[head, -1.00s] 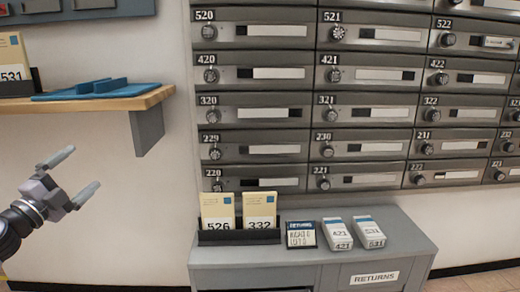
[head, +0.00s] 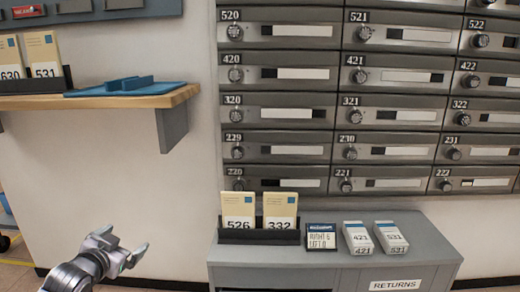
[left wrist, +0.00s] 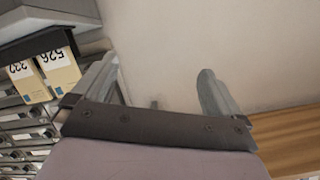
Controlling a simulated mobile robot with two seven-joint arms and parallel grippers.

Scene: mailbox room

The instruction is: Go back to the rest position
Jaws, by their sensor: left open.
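My left gripper (head: 121,249) is at the lower left of the head view, in front of the bare wall and below the wooden shelf. Its two fingers are apart, with nothing between them. In the left wrist view the open fingers (left wrist: 158,88) show against the plain wall, also empty. My right gripper is in neither view.
A wooden shelf (head: 183,96) holds a blue tray (head: 125,88) and cards 630 and 531. A grey returns cabinet (head: 285,275) carries cards 526 (head: 238,207) and 332 (head: 280,207), a small sign and two white stacks. Mailboxes (head: 290,103) fill the wall behind.

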